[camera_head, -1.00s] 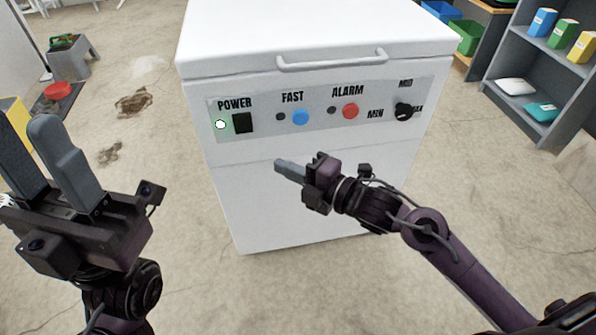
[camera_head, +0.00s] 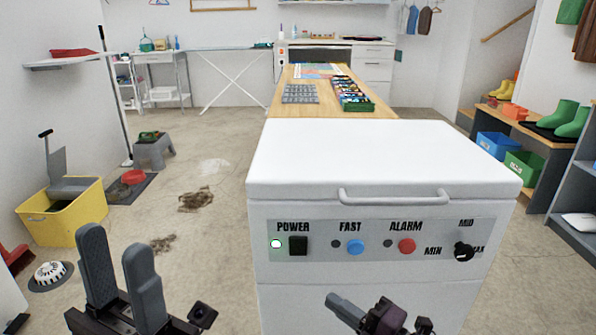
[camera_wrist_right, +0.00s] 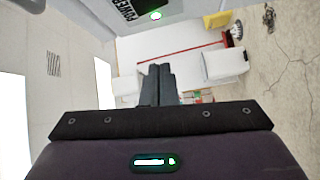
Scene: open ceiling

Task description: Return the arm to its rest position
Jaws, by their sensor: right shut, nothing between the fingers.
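My right gripper (camera_head: 345,308) is at the bottom of the head view, in front of the white chest freezer (camera_head: 384,160); its arm is mostly below the frame. In the right wrist view its fingers (camera_wrist_right: 158,84) are together with nothing between them. My left gripper (camera_head: 121,265) is at the lower left, fingers pointing up and spread apart, empty. The freezer's panel has a lit green light (camera_head: 276,244) beside the black POWER switch (camera_head: 298,246), a blue FAST button (camera_head: 355,247), a red ALARM button (camera_head: 407,246) and a black knob (camera_head: 463,251). The lid is shut.
A wooden table (camera_head: 300,111) is behind the freezer. A bench with boots (camera_head: 571,121) and a grey shelf (camera_head: 581,190) are at the right.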

